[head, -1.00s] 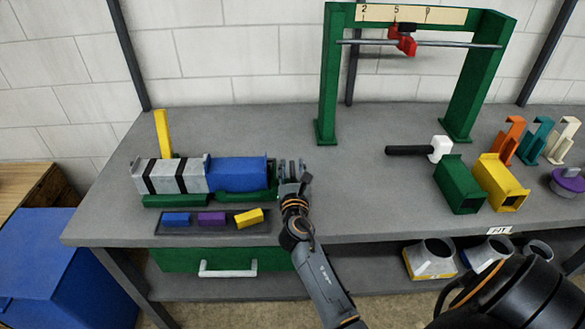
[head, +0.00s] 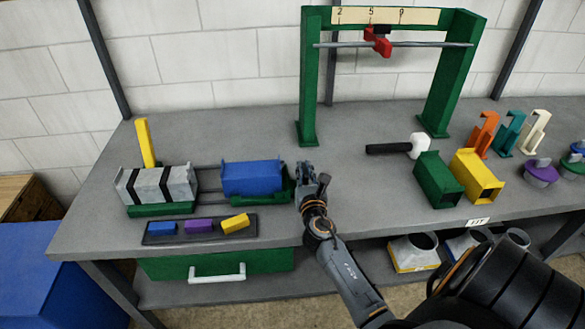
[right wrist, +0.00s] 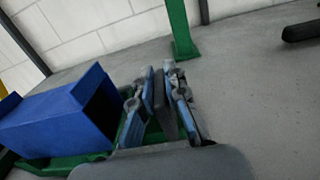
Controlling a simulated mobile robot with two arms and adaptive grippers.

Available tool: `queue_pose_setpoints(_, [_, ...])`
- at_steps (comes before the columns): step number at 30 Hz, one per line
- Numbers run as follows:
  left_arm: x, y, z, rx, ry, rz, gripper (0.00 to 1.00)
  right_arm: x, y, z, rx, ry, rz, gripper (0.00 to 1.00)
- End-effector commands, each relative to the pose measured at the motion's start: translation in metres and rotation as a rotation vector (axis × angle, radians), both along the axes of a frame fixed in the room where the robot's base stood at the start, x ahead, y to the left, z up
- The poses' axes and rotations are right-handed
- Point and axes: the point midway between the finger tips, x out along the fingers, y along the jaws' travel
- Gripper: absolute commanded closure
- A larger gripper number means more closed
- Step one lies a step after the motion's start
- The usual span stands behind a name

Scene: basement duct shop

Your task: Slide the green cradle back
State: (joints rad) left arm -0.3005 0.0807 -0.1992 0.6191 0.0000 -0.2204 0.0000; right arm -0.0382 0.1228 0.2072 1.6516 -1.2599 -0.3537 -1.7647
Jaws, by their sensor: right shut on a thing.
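The green cradle (head: 262,200) carries a blue duct section (head: 252,178) and stands on rails on the bench. It also shows under the blue duct in the right wrist view (right wrist: 60,164). A grey duct section with black bands (head: 157,186) sits on another green base (head: 160,210) to the left, with a clear gap between the two ducts. My right gripper (head: 310,174) is at the cradle's right end, shut on its upright end part. In the right wrist view its fingers (right wrist: 163,95) close around a thin dark plate. My left gripper is not in view.
A tray (head: 248,226) of coloured blocks lies in front of the rails. A yellow upright (head: 145,142) stands behind the grey duct. A green gantry (head: 308,80) stands behind my right gripper. A mallet (head: 416,146) and green and yellow ducts lie to the right.

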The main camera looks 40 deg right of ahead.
Motion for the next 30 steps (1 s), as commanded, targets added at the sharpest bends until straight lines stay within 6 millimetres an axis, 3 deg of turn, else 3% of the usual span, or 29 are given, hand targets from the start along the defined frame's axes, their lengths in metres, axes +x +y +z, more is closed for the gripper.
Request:
queue_pose_setpoints(7, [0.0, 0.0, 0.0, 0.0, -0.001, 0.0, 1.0, -0.002, -0.005, -0.001, -0.002, 0.003, -0.014, 1.0])
queue_pose_setpoints(8, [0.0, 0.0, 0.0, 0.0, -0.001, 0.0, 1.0, -0.002, -0.005, -0.001, -0.002, 0.003, -0.014, 0.81])
queue_pose_setpoints(11, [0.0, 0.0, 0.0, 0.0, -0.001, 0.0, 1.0, -0.002, -0.005, -0.001, -0.002, 0.003, -0.013, 0.64])
queue_pose_setpoints(22, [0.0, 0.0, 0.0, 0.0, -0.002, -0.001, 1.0, -0.006, 0.0, -0.001, -0.001, 0.003, -0.008, 0.64])
queue_pose_setpoints(30, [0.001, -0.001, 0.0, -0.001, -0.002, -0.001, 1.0, -0.048, 0.025, -0.003, 0.002, 0.005, -0.009, 0.64])
